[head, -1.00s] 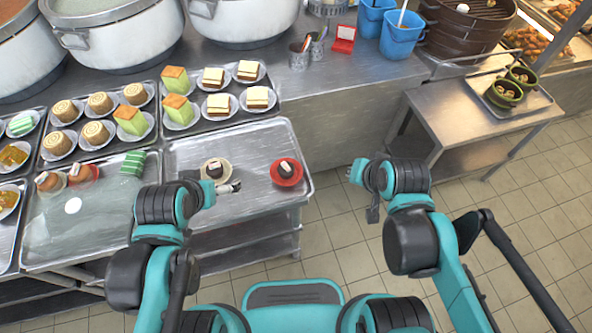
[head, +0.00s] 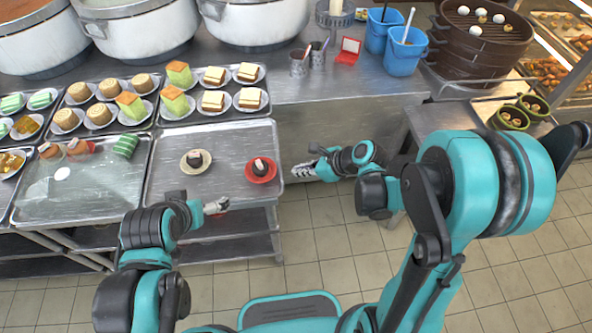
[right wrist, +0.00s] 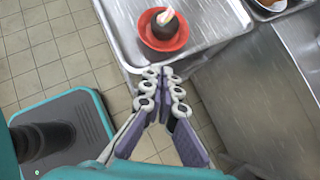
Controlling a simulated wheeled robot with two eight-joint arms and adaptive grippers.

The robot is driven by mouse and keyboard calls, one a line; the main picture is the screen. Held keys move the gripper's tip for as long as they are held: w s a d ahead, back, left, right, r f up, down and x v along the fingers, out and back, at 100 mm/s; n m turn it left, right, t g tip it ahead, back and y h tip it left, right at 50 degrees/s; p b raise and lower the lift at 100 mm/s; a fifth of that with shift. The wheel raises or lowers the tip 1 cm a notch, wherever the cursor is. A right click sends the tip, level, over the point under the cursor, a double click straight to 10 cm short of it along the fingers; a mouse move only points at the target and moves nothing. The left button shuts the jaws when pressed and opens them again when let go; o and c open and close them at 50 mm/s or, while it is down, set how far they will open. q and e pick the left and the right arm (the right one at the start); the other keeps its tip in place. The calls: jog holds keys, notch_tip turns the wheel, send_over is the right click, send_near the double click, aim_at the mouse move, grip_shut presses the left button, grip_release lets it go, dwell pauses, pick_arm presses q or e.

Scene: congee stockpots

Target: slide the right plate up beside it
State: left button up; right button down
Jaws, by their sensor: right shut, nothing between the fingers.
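The right plate is a small red plate (head: 262,178) with a dark cake (head: 260,166) on it, near the right edge of a metal tray (head: 215,190). A cream plate (head: 184,163) with a similar dark cake (head: 195,158) lies to its left, with a gap between them. My right gripper (head: 296,171) is shut and empty just right of the tray, pointing at the red plate. In the right wrist view, its fingertips (right wrist: 160,74) meet by the tray rim, short of the red plate (right wrist: 163,45). My left gripper (head: 220,206) is at the tray's front edge, below the cream plate; its opening is unclear.
A second tray (head: 90,190) to the left holds several small sweets. Trays of plated cakes (head: 210,75) lie behind, with large pots (head: 130,35) beyond. Bare tray surface surrounds the two plates. Open floor lies right of the tray stand.

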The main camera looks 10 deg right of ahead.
aim_at(267, 170)
jog(key=b+x, duration=0.1)
jog(key=x, duration=0.2)
jog(key=b+x, duration=0.1)
jog(key=x, duration=0.2)
jog(key=r+b+x, duration=0.1)
jog(key=x, duration=0.2)
jog(key=shift+w+a+f, duration=0.2)
jog(key=shift+w+a, duration=0.25)
jog(key=shift+a, duration=0.15)
jog(key=shift+w+a+r, duration=0.1)
jog(key=shift+w+a, duration=0.35)
jog(key=shift+a, duration=0.15)
jog(key=w+a, duration=0.2)
jog(key=a, duration=0.1)
jog(key=w+a, duration=0.2)
jog(key=a, duration=0.1)
jog(key=w+a+b, duration=0.1)
jog(key=w+a, duration=0.2)
jog(key=a, duration=0.1)
jog(key=shift+a, duration=0.15)
